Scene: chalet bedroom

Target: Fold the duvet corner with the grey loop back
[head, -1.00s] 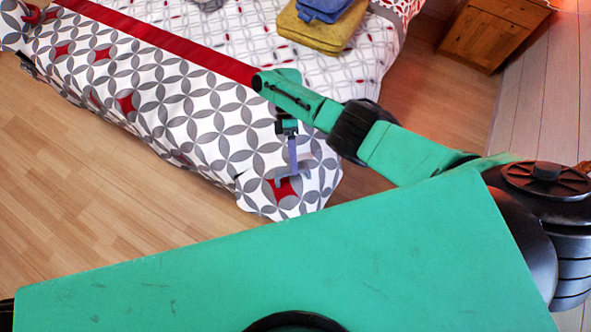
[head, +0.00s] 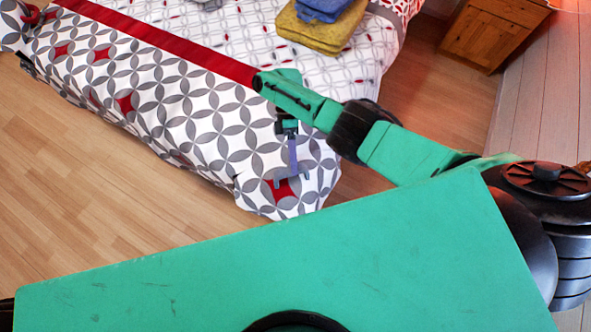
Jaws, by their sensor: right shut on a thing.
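The duvet (head: 190,118), white with grey petal rings and red diamonds, covers the bed and hangs over its near side. Its near right corner (head: 290,206) hangs at the foot of my right arm's reach. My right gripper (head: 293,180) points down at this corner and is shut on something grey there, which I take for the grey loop. The loop's outline is mostly hidden by the fingers. The corner hangs down and is not folded over. My left gripper is not in view.
A red band (head: 160,42) crosses the duvet. A yellow folded cloth (head: 316,30) with a blue one (head: 322,8) on top lies on the bed. A wooden cabinet (head: 490,32) stands at the back right. The wooden floor (head: 90,200) at left is clear.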

